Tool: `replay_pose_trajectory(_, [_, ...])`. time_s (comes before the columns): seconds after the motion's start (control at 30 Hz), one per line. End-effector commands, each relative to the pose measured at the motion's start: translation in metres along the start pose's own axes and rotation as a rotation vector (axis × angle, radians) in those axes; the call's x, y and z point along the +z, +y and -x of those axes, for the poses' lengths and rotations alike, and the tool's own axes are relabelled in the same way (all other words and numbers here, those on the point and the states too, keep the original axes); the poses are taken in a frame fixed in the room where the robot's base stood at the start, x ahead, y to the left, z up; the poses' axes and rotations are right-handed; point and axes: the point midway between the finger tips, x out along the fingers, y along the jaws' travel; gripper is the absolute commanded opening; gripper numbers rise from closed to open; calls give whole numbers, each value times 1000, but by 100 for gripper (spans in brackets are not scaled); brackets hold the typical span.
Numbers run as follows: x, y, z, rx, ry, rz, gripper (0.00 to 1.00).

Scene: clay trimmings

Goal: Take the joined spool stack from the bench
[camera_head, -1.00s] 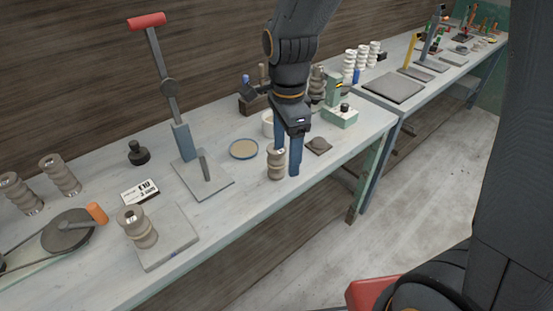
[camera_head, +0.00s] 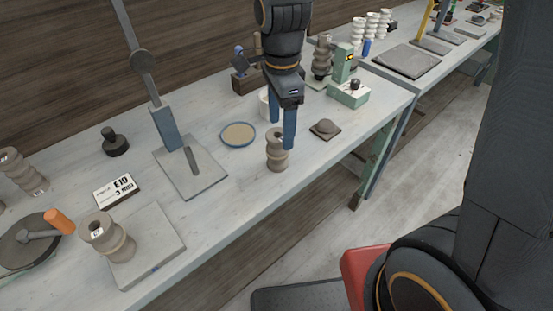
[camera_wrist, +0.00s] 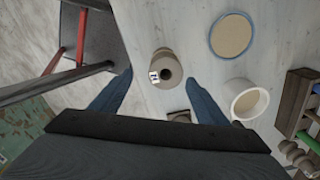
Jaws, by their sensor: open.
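A brownish-grey spool stack (camera_head: 277,154) with a pale tag stands upright on the bench (camera_head: 225,205), near its front edge. My gripper (camera_head: 281,128) points down just behind and above it, with its two blue fingers apart and nothing held. In the wrist view the stack (camera_wrist: 164,66) is seen from above, just beyond the gap between the open fingers (camera_wrist: 160,80), apart from both. Another tagged spool stack (camera_head: 107,238) stands on a grey slab at the front left.
A blue-rimmed disc (camera_head: 238,134), a white cup (camera_wrist: 246,98) and a small dark tile with a lump (camera_head: 325,129) lie close to the stack. A lever press (camera_head: 168,130) stands to the left.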

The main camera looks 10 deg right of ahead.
Motion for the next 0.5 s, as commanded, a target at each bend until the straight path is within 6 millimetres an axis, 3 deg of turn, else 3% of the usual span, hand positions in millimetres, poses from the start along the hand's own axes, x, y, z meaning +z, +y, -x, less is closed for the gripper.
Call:
replay_pose_trajectory(0.13, [-1, -6, -21, 0, 0, 1, 68])
replay_pose_trajectory(0.5, [0, -8, -44, 4, 0, 4, 68])
